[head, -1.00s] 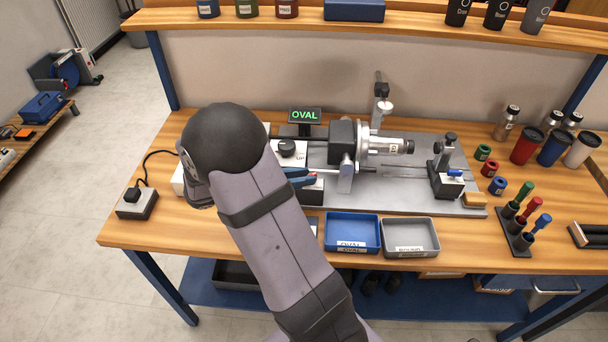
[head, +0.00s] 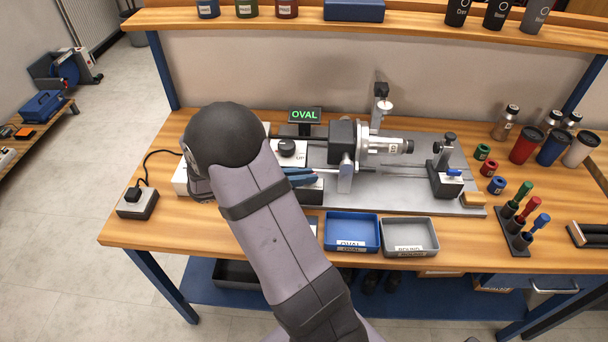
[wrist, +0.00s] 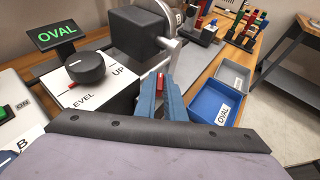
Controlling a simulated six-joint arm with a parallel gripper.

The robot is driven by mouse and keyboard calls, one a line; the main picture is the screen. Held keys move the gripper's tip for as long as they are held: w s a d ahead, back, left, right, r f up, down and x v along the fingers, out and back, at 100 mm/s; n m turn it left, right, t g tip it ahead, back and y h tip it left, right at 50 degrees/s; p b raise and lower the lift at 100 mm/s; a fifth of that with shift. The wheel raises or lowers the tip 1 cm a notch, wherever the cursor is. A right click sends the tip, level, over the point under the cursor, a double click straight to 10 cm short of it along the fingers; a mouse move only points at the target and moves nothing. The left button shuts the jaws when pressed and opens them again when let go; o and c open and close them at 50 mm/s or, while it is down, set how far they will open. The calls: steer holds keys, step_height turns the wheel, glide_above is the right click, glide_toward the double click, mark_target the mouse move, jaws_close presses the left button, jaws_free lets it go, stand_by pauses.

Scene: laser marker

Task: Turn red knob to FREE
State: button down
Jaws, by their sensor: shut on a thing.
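The red knob (wrist: 160,82) shows as a small red piece between the blue fingers of my gripper (wrist: 163,88) in the wrist view. My gripper is shut on it; the fingers hide most of the knob and any marks around it. In the head view my gripper (head: 304,177) is at the front left of the marking machine, beside its spindle housing (head: 341,134), and my arm covers part of the area. The display (wrist: 57,33) reads OVAL in green.
A black dial (wrist: 85,67) on a white block marked LEVEL and UP stands close left of my fingers. A blue OVAL tray (head: 350,230) and a grey tray (head: 410,235) are at the front. Bare wood (head: 470,240) lies to the right.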

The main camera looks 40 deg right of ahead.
steer(key=m+g, duration=0.1)
steer(key=m+g+y+p, duration=0.1)
steer(key=m+g, duration=0.1)
steer(key=shift+w+d+g+p, duration=0.15)
steer(key=shift+w+g+p, duration=0.15)
steer(key=shift+p, duration=0.05)
steer(key=shift+w+d+m+g+y, duration=0.1)
steer(key=shift+w+m+g+y, duration=0.05)
steer(key=shift+m+g+y, duration=1.35)
steer(key=shift+m, duration=0.5)
steer(key=c, duration=2.1)
jaws_free()
steer(key=shift+n+h, duration=0.3)
